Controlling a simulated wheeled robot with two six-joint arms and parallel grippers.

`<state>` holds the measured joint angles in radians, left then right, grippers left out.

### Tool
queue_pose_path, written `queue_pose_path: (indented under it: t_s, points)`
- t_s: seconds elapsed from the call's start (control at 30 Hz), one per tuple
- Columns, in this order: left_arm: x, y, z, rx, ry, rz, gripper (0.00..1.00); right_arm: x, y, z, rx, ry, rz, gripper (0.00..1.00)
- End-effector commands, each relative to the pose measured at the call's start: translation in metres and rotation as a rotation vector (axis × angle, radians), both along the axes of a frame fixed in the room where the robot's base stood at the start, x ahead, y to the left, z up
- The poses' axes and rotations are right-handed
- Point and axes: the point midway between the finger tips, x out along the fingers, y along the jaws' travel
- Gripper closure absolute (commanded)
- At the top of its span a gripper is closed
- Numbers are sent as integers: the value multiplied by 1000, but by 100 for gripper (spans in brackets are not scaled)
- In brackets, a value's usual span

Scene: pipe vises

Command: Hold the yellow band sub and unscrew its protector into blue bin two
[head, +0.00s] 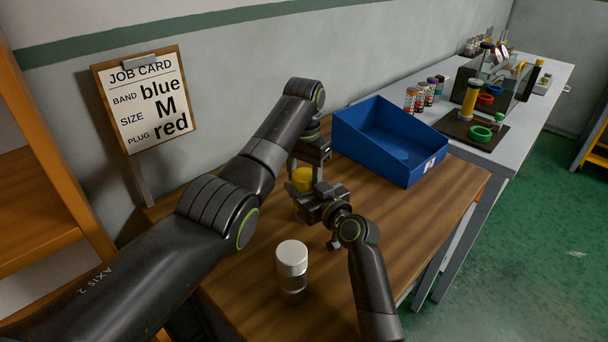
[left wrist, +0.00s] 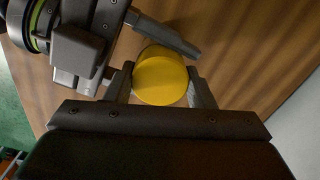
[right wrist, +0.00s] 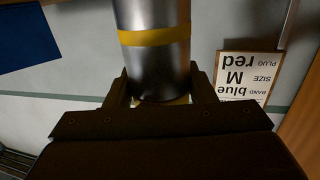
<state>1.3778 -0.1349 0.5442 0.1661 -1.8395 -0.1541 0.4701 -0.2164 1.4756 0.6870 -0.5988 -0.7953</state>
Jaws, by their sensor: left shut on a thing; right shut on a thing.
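The yellow band sub (right wrist: 153,60) is a steel cylinder with a yellow band, seen in the right wrist view. My right gripper (head: 322,207) is shut on it from the side, above the wooden table. Its yellow round protector (head: 302,180) is on top in the head view and fills the space between the left fingers in the left wrist view (left wrist: 160,76). My left gripper (head: 306,165) comes down from above and is shut on the protector. Whether the thread is still engaged cannot be seen. A blue bin (head: 390,140) stands at the back right of the table; its label is unreadable.
A capped steel cylinder (head: 292,270) with a white top stands at the table's front. The job card (head: 143,97) stands at the left by the wall. A grey bench (head: 535,85) with small bottles (head: 420,95) and a fixture (head: 470,105) lies beyond the bin.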

Motion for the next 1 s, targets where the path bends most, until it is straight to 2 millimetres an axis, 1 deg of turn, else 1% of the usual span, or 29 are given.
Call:
queue_pose_path:
  t_s: [0.03,0.17,0.2,0.5,0.67,0.8,0.83,0.9,1.0]
  points:
    - [0,1,0,1,-1,-1,47,0,0,-1,-1,2,-1,100]
    - [0,0,0,1,-1,-2,30,0,0,-1,-1,2,-1,100]
    - [0,0,0,1,-1,-2,29,0,0,-1,-1,2,0,100]
    - [0,0,3,1,-1,-3,29,0,0,-1,-1,2,0,100]
    - [1,0,19,0,-2,-3,29,0,0,-1,-1,2,0,100]
    - [1,1,38,1,-2,-2,29,0,0,-1,-1,2,0,100]
    - [1,0,41,1,-2,-2,29,0,0,-1,-1,2,0,100]
    - [0,0,45,1,-1,-4,33,0,0,-1,-1,2,0,100]
    - [0,0,47,0,0,-31,33,0,0,-1,0,2,0,100]
